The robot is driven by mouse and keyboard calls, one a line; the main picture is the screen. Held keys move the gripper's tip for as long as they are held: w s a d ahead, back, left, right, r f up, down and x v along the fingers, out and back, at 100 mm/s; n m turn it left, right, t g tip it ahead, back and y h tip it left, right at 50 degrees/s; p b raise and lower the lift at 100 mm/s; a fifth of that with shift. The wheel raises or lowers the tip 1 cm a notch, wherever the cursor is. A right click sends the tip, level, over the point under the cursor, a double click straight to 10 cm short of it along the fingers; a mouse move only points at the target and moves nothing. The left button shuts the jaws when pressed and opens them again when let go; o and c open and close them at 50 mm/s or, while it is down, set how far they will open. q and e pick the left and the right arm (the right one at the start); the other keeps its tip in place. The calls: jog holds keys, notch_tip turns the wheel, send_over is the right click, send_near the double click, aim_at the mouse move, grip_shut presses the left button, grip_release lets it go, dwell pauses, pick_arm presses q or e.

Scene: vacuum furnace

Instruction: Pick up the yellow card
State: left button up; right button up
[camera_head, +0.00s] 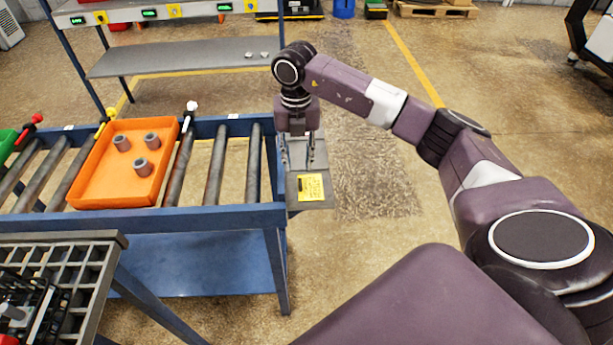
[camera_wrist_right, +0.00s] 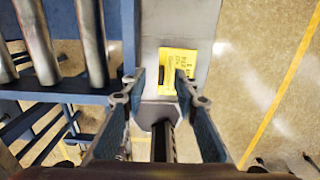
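The yellow card (camera_head: 311,187) with dark print lies flat on a small grey shelf (camera_head: 293,194) at the right end of the roller table. It also shows in the right wrist view (camera_wrist_right: 178,58). My right gripper (camera_head: 299,166) points down above the shelf, just behind the card in the head view. In the right wrist view its fingers (camera_wrist_right: 158,78) are apart with nothing held. The right-hand finger overlaps the card's lower part in that picture; I cannot tell whether it touches. My left gripper is not in view.
The blue roller table (camera_head: 180,218) stands left of the shelf and carries an orange tray (camera_head: 78,192) with grey cylinders. A grey grid basket (camera_head: 88,270) is at the lower left. A grey rack shelf (camera_head: 185,57) stands behind. The floor right of the small shelf is clear.

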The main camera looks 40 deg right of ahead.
aim_at(300, 179)
jog(key=shift+s+f+p, duration=0.2)
jog(key=shift+f+p, duration=0.2)
jog(key=shift+f, duration=0.2)
jog(key=shift+s+f+p, duration=0.2)
jog(key=shift+f+p, duration=0.15)
jog(key=shift+f, duration=0.2)
notch_tip(300, 179, down, 3)
jog(key=shift+w+r, duration=0.15)
jog(key=c, duration=0.7)
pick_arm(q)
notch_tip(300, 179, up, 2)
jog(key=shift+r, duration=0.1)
pick_arm(e)
grip_shut()
